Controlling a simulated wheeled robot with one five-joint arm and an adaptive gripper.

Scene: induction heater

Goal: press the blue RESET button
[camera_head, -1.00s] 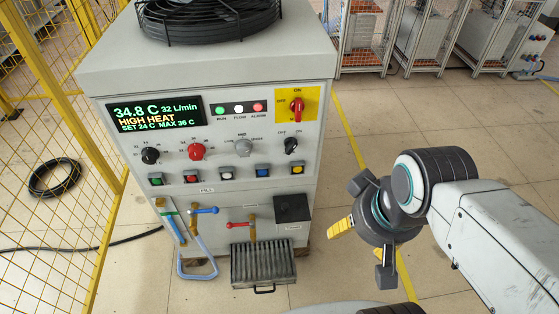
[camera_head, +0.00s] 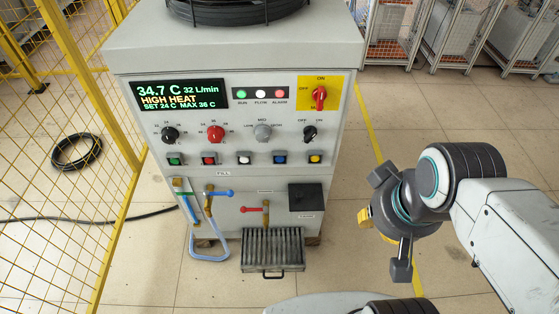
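The display (camera_head: 180,94) reads 34.7 C, 32 L/min, HIGH HEAT, SET 24 C, MAX 36 C.
Green (camera_head: 175,159), red (camera_head: 209,158), white (camera_head: 244,158) and yellow (camera_head: 315,157) buttons flank the blue one. Knobs and a red rotary switch (camera_head: 319,97) are above. Valve handles, a blue hose (camera_head: 208,256) and a grille (camera_head: 272,250) are below. Yellow fencing (camera_head: 120,140) stands left.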

